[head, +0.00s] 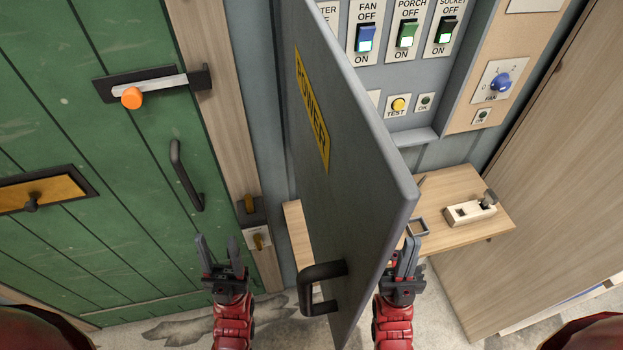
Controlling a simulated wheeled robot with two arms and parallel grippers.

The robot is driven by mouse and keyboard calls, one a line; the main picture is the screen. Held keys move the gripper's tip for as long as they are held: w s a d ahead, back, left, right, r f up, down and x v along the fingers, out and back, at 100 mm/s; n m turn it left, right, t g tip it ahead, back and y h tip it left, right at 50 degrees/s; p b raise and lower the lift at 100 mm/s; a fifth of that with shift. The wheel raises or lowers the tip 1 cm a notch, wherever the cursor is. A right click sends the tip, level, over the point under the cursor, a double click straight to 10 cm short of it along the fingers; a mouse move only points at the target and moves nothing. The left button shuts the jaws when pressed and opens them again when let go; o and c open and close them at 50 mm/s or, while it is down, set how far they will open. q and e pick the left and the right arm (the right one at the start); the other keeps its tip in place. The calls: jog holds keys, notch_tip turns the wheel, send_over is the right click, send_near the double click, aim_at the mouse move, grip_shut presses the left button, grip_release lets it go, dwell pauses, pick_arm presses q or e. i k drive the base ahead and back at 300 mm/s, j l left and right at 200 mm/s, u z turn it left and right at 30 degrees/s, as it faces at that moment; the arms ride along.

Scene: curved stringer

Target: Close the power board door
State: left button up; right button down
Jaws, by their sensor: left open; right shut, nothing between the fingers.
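The grey power board door (335,150) with a yellow POWER label (312,110) stands swung open towards me. Its black handle (322,273) is near the lower edge. The power board (385,75) behind it shows switches and is partly hidden by the door. My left gripper (219,252) is open and empty, left of the door and apart from the handle. My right gripper (405,258) is shut and empty, just right of the door's free edge; I cannot tell whether it touches the door.
A green plank door (110,220) with a black handle (184,174) and an orange-knobbed latch (131,97) is at left. A small wooden shelf (465,185) holding a beige block-shaped tool (470,210) is behind my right gripper. A wooden panel (560,180) stands at right.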

aim_at(358, 195)
jog(key=k+j, duration=0.1)
jog(key=k, duration=0.2)
jog(key=k+j+z, duration=0.15)
jog(key=k+j, duration=0.5)
jog(key=j, duration=0.1)
